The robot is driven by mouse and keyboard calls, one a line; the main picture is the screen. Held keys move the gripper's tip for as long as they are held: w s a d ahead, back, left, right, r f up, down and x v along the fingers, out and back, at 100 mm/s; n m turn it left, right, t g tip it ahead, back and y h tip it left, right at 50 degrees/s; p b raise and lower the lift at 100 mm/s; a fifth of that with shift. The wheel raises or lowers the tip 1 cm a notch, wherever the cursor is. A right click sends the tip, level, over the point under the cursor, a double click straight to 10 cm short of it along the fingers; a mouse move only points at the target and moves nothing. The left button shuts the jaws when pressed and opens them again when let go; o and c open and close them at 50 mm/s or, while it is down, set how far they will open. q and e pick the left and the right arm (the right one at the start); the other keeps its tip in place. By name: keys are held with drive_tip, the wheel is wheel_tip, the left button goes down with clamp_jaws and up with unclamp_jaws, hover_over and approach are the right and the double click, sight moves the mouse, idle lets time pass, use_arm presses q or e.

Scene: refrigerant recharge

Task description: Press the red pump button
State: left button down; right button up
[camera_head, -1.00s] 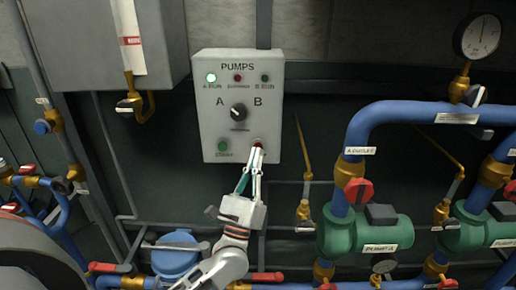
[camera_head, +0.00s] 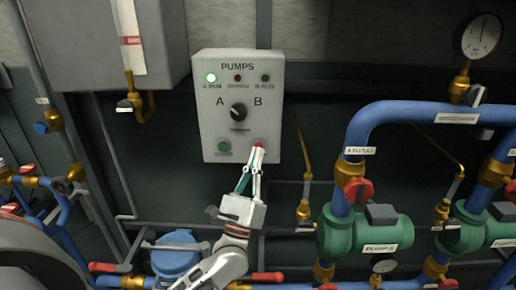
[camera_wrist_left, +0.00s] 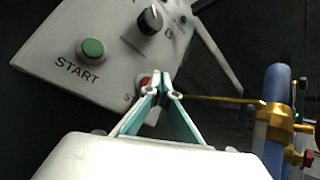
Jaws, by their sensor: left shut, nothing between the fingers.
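The pump panel (camera_head: 214,100) is a pale grey box labelled PUMPS, mounted on the wall. The red button (camera_head: 259,145) is at its lower right, mostly covered by my fingertips. In the left wrist view the red button (camera_wrist_left: 145,83) shows just behind the fingertips, with the start of its label partly hidden. My left gripper (camera_head: 257,151) is shut and empty, its tips pointing up at the button. It also shows in the left wrist view (camera_wrist_left: 160,77). Whether the tips touch the button I cannot tell. My right gripper is not in view.
A green START button (camera_head: 224,146) is left of the red one, and a black A/B selector knob (camera_head: 238,112) above. The A RUN lamp (camera_head: 211,77) glows green. Blue pipes (camera_head: 420,112) and a green pump (camera_head: 364,236) stand to the right.

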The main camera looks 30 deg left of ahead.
use_arm(q)
drive_tip(key=shift+w+a, duration=0.15)
drive_tip(key=shift+w, duration=0.15)
drive_tip(key=shift+w+a, duration=0.2)
drive_tip(key=shift+w, duration=0.25)
idle(0.8)
drive_tip(key=shift+s, duration=0.1)
drive_tip(key=shift+s+d, duration=0.4)
drive_tip(key=shift+s, duration=0.35)
drive_tip(key=s, duration=0.1)
drive_tip(key=s+d, duration=0.1)
drive_tip(key=s, duration=0.1)
drive_tip(key=s+d, duration=0.1)
drive_tip(key=shift+s+d+p, duration=0.1)
drive_tip(key=shift+s+p, duration=0.15)
drive_tip(key=shift+p, duration=0.05)
idle(0.3)
drive_tip(key=shift+h, duration=0.3)
idle(0.4)
